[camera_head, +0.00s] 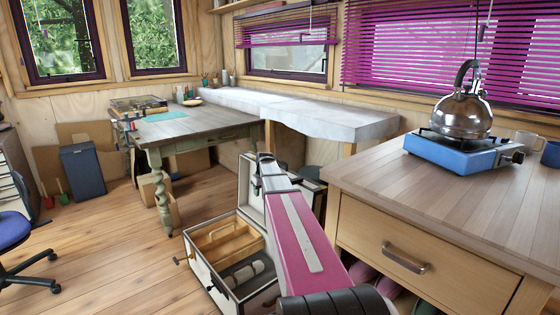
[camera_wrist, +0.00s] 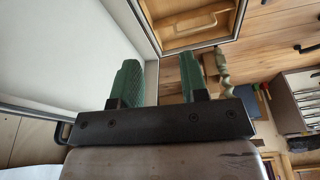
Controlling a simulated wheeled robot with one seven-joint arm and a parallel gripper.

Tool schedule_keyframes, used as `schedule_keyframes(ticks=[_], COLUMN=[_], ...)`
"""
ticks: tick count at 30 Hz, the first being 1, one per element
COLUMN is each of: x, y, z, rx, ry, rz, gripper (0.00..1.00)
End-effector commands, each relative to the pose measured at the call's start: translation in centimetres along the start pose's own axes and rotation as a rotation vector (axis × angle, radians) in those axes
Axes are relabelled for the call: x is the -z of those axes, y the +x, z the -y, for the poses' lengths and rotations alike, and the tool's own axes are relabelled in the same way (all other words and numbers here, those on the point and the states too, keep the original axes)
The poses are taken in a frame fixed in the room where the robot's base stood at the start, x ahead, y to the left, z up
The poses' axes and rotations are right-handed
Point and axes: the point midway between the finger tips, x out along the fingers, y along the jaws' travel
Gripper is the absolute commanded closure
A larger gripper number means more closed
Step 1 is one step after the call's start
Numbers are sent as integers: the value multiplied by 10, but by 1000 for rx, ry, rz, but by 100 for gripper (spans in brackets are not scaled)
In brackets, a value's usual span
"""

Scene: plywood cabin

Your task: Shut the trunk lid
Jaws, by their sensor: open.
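The trunk (camera_head: 207,277) stands open on the floor. In the wrist view the lid's pale inner face (camera_wrist: 62,45) fills the upper left, and the tray (camera_wrist: 188,22) shows at the top. My gripper (camera_wrist: 158,82) has its green fingers apart with nothing between them. It is close to the lid's edge; I cannot tell whether they touch. In the head view my gripper (camera_head: 257,172) is partly hidden by my arm.
A wooden counter (camera_head: 450,205) with a drawer stands close on the right, bearing a blue stove (camera_head: 455,150) and kettle (camera_head: 462,112). A green-legged table (camera_head: 190,130) stands behind. Open floor (camera_head: 105,250) lies left of the trunk, with a blue chair (camera_head: 20,235) beyond.

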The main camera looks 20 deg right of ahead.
Motion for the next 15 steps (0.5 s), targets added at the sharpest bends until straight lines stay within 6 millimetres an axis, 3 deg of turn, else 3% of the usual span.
schedule_keyframes(ticks=[1,6,10,15], x=[40,112,144,159], y=[-13,-69,-106,-128], z=[-38,-130,-180,-208], rx=[-7,-27,-42,-53], ry=[-14,-84,-124,-151], rz=[-27,-99,-137,-157], gripper=[60,60,60,60])
